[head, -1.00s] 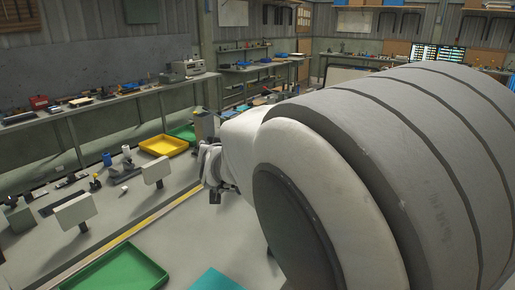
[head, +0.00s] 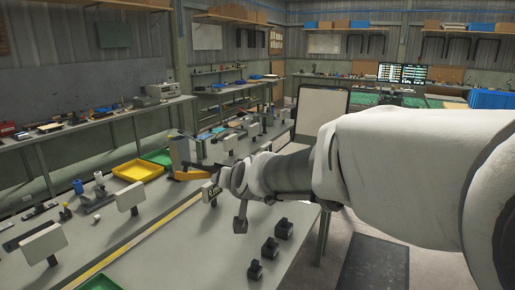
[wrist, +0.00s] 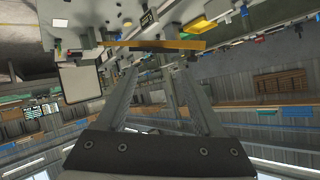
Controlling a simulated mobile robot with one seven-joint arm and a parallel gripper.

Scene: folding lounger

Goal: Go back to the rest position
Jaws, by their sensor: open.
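My gripper (head: 212,174) is over the long workbench (head: 185,245), left of centre in the head view, at the end of my white arm. In the wrist view its two grey fingers (wrist: 162,72) stand apart with nothing between them, so it is open and empty. An orange bar (wrist: 150,46) crosses the view just past the fingertips; it also shows left of my gripper in the head view (head: 190,175). I cannot tell whether the bar touches anything of mine.
Several small black blocks (head: 270,249) stand on the bench's right side. A yellow tray (head: 138,170) and a green tray (head: 158,156) lie farther back. White upright panels (head: 129,195) stand along the bench. Open floor and a dark mat (head: 374,265) lie at right.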

